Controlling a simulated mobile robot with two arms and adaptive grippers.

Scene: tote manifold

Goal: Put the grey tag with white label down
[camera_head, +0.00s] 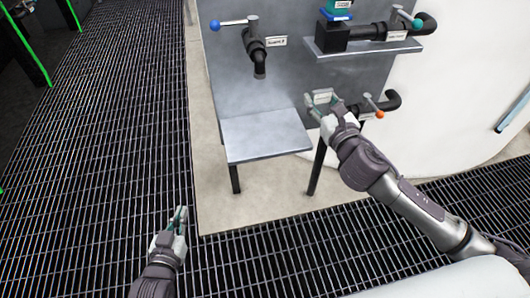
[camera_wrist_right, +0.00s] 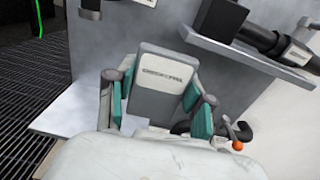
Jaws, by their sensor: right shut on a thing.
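The grey tag with a white label (camera_wrist_right: 165,85) is between the teal pads of my right gripper (camera_wrist_right: 160,108) in the right wrist view. My right gripper (camera_head: 322,103) is shut on it. In the head view it holds the tag in front of the grey panel, up and to the right of the small grey shelf (camera_head: 265,138). The tag appears clear of the shelf. My left gripper (camera_head: 180,214) is low over the dark grating, away from the panel, with nothing visible in it; its finger gap is unclear.
A pipe with a blue-knobbed valve (camera_head: 258,48) is above the small shelf. An upper shelf (camera_head: 365,48) carries a black block and a teal-knobbed valve. An orange-knobbed valve (camera_head: 376,108) is right beside my right gripper. The small shelf's top looks bare.

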